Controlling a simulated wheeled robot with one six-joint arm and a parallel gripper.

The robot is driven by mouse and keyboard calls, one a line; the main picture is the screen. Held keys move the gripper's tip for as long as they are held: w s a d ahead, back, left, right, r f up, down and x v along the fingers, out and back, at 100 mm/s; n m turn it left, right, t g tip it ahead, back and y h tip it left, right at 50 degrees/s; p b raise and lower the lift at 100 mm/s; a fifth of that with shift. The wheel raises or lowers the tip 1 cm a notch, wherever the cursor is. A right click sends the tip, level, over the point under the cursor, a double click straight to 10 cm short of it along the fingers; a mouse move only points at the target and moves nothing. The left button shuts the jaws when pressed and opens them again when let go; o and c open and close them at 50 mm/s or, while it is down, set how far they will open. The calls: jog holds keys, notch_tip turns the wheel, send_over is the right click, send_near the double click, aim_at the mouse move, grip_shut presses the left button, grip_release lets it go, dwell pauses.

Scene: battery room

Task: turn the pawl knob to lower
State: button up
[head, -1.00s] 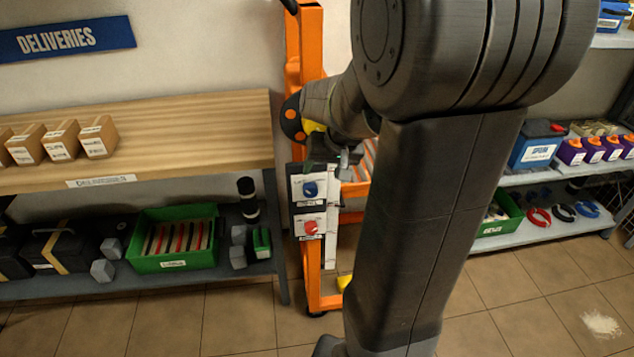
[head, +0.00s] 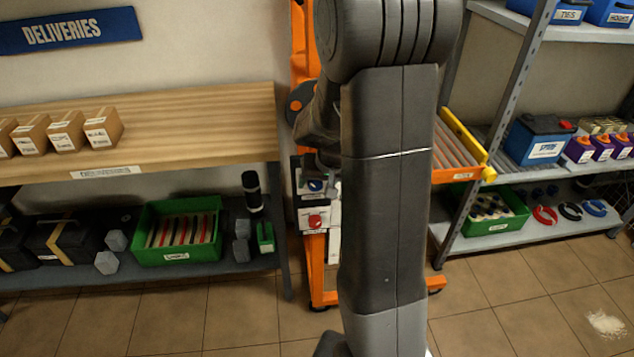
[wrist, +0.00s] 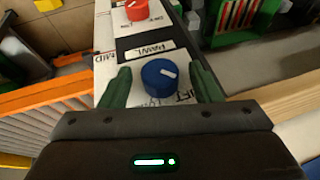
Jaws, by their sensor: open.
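The blue knob (wrist: 159,76) shows in the wrist view beside a plate that reads PAWL (wrist: 145,52). Its white pointer mark is turned toward the upper right there. My gripper (wrist: 160,74) is open, with one green finger on each side of the blue knob; I cannot tell whether they touch it. A red knob (wrist: 136,10) sits beyond the plate on the same panel. In the head view the blue knob (head: 316,185) is partly covered by my gripper (head: 322,168), and the red knob (head: 315,221) is below it.
The panel is on an orange lift frame (head: 317,270) with an orange-edged roller tray (head: 460,176). A wooden deliveries shelf (head: 200,125) stands left, with a green crate (head: 178,262) below. A metal rack (head: 500,85) stands right.

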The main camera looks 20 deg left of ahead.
jog(key=shift+c, duration=0.5)
jog(key=c, duration=0.9)
